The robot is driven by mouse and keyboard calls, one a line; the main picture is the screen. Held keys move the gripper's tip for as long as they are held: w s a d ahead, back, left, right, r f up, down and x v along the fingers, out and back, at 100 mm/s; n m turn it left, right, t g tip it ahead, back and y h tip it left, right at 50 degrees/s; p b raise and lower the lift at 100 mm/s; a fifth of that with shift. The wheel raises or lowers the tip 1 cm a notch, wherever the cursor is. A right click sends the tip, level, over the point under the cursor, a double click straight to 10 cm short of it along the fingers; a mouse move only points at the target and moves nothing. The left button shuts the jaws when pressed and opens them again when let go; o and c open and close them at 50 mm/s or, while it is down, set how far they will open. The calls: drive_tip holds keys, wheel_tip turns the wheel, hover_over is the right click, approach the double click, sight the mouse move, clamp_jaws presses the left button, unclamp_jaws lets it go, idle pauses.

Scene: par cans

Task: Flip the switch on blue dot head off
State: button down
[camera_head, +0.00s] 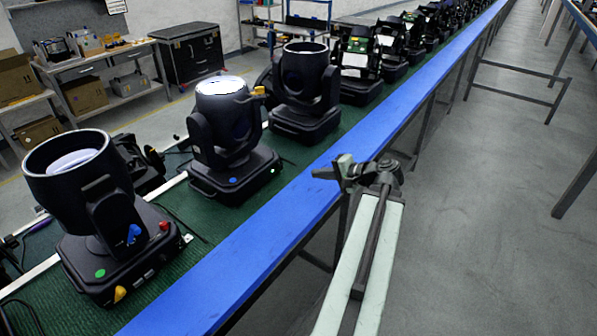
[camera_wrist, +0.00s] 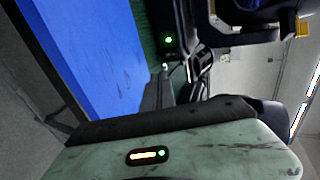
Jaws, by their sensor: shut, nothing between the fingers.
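The blue dot head (camera_head: 236,163) is a black moving-head lamp standing second from the near end of the bench. A blue dot (camera_head: 232,181) marks its base, and its round lens (camera_head: 221,86) glows bright white. I cannot make out its switch clearly. My gripper (camera_head: 318,173) is shut and empty, to the right of this head and over the blue bench edge, apart from the head. In the wrist view the dark fingers (camera_wrist: 194,88) point towards a black base with a small green light (camera_wrist: 168,40); I cannot tell which head that is.
A green dot head (camera_head: 104,245) stands nearest. Another black head (camera_head: 304,95) stands just behind the blue dot head, with several more in a row beyond. The bench has a blue edge strip (camera_head: 232,265). Cables lie on its green top.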

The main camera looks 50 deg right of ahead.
drive_tip(key=b, duration=0.4)
approach(281, 166)
drive_tip(key=f, duration=0.2)
drive_tip(key=w+f, duration=0.1)
drive_tip(key=f, duration=0.1)
drive_tip(key=shift+w+f, duration=0.1)
drive_tip(key=shift+w, duration=0.05)
drive_tip(key=w, duration=0.4)
drive_tip(key=shift+w+a+f, duration=0.15)
drive_tip(key=shift+w+a+f+b, duration=0.1)
drive_tip(key=shift+w+a+b, duration=0.1)
drive_tip(key=shift+b, duration=0.25)
drive_tip(key=shift+s+d, duration=0.1)
drive_tip(key=shift+d, duration=0.05)
drive_tip(key=shift+r+p, duration=0.9)
drive_tip(key=shift+p, duration=0.1)
